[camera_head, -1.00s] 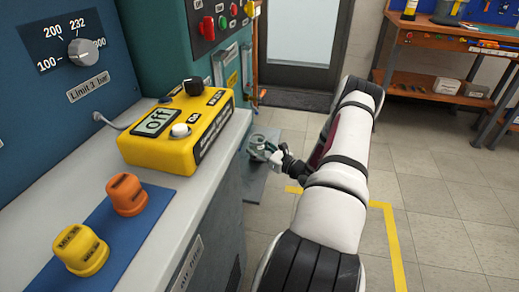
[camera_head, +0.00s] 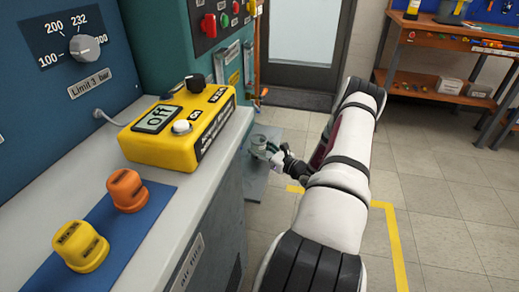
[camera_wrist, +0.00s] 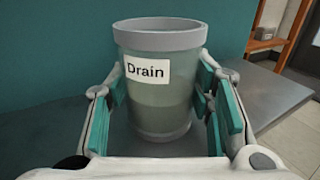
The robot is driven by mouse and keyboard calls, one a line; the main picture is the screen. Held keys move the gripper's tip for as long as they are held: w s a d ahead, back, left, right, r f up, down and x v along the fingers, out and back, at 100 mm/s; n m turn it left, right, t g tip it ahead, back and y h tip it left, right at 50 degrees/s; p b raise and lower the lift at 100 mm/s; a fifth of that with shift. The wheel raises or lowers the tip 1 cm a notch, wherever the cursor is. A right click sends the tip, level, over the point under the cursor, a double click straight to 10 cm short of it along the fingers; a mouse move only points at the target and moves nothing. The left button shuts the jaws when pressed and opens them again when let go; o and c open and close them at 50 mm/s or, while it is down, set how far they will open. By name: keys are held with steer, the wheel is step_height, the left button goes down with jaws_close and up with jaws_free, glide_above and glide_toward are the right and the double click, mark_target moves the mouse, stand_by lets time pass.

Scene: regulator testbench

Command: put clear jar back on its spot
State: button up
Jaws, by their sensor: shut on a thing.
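The clear jar (camera_wrist: 158,110) stands upright in the middle of the wrist view. It is greenish and see-through, with a grey rim and a white label reading "Drain". My gripper (camera_wrist: 163,92) has one teal-padded finger on each side of the jar and is shut on it. In the head view the jar (camera_head: 259,142) is small, low beside the bench, at the tip of my gripper (camera_head: 274,152). The jar is over a grey ledge (camera_head: 256,186). I cannot tell whether its base touches the ledge.
A teal wall (camera_wrist: 60,60) rises close behind the jar. The bench (camera_head: 212,150) is left of my arm, with a yellow regulator box (camera_head: 165,150), an orange knob (camera_head: 127,190) and a yellow knob (camera_head: 80,246). Open tiled floor (camera_head: 430,190) lies to the right.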

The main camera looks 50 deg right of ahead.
steer(key=o, duration=1.4)
steer(key=shift+c, duration=0.2)
steer(key=s+a, duration=0.1)
steer(key=s, duration=1.1)
